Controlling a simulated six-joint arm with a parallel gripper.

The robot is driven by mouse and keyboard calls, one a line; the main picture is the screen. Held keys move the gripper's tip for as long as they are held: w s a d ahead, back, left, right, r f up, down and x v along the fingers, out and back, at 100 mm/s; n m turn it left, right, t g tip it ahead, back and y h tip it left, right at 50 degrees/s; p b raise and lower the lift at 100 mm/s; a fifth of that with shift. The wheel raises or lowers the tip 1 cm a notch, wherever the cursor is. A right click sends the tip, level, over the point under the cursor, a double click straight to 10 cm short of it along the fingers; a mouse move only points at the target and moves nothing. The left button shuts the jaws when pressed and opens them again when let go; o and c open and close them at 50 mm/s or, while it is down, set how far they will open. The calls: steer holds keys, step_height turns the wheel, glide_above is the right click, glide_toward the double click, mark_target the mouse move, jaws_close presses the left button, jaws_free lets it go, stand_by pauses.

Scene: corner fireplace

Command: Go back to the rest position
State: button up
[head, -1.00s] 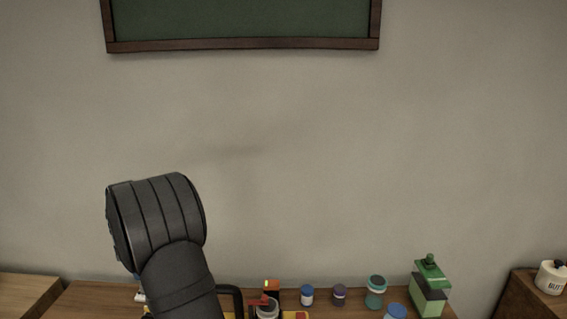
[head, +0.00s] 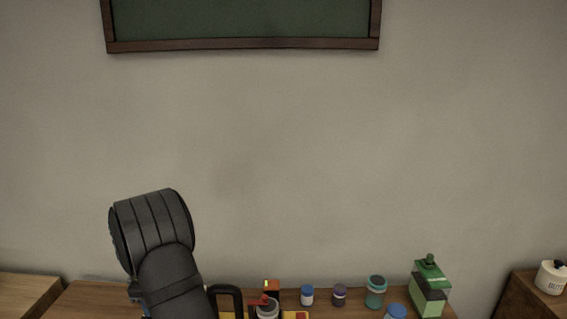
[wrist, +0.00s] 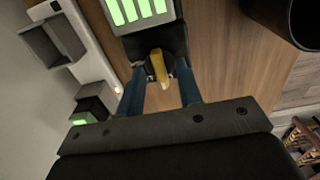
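My gripper (wrist: 160,78) shows in the wrist view with its two blue fingers apart. A yellow piece (wrist: 158,68) on a dark device (wrist: 157,44) with bright green bars appears between and beyond the fingertips. I see gaps between it and the fingers, and nothing looks held. In the head view my dark arm rises at the lower left above the wooden table (head: 90,298), and the gripper itself is hidden.
Small jars, including a blue-lidded one (head: 307,295) and a teal one (head: 375,292), stand right of my arm. A green dispenser (head: 429,285) stands further right. A white pot (head: 551,278) sits on the right cabinet. A grey open box (wrist: 52,42) shows in the wrist view.

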steer(key=m, duration=0.4)
steer(key=shift+f, duration=0.2)
steer(key=shift+m, duration=2.8)
steer(key=o, duration=0.4)
steer(key=shift+o, duration=0.2)
step_height(320, 180, up, 17)
steer(key=m, duration=1)
step_height(320, 180, down, 17)
steer(key=shift+w+a, duration=0.1)
